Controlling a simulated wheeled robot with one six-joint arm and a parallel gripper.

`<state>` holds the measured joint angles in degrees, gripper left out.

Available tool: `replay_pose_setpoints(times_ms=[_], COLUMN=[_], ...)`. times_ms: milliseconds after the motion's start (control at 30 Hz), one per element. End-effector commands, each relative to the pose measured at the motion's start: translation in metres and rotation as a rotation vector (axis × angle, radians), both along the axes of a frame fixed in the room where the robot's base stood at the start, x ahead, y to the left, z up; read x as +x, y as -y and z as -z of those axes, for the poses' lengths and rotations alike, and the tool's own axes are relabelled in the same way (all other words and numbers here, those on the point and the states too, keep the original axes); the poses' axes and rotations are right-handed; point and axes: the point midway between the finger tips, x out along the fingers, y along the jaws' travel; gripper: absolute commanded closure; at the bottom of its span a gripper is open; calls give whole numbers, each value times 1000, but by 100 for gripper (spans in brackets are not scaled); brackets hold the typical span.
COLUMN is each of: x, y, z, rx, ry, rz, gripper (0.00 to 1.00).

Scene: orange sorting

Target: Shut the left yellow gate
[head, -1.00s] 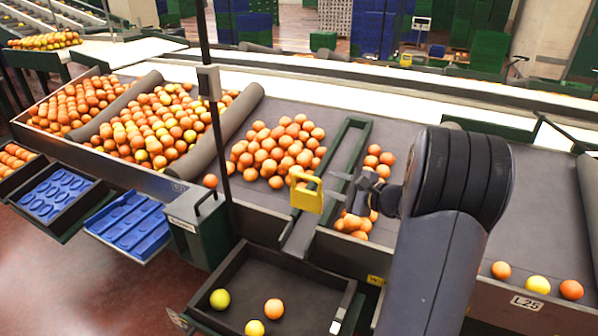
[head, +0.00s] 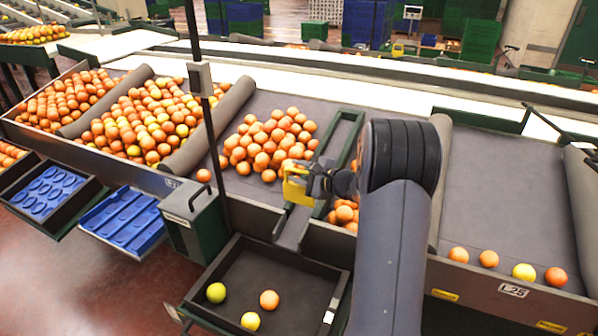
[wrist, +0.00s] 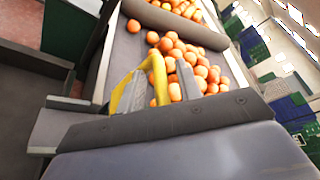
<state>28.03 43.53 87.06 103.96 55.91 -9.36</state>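The left yellow gate (head: 296,184) stands up at the front edge of the sloped grey table, beside the end of a narrow chute. In the wrist view its yellow handle (wrist: 157,72) is a bent loop. My gripper (head: 314,180) is at the right side of the gate in the head view and covers part of it. In the wrist view my gripper (wrist: 160,92) is open, with one finger on each side of the handle. A gap shows between the right finger and the handle; I cannot tell whether the left finger touches it.
An orange pile (head: 268,146) lies left of the chute's green frame (head: 343,130); more oranges (head: 345,213) lie right of it, partly behind my arm. A dark bin (head: 238,270) with several fruits stands below. A thin dark post (head: 211,140) rises left of the gate.

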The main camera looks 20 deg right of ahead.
Motion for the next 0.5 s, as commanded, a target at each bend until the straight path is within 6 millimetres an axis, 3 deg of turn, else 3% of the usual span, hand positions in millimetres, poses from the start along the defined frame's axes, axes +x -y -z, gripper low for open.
replay_pose_setpoints(times_ms=[400, 500], x=[0, 0], y=[0, 0], z=[0, 0], rx=[0, 0], ry=[0, 0], rz=[0, 0], gripper=[100, 100])
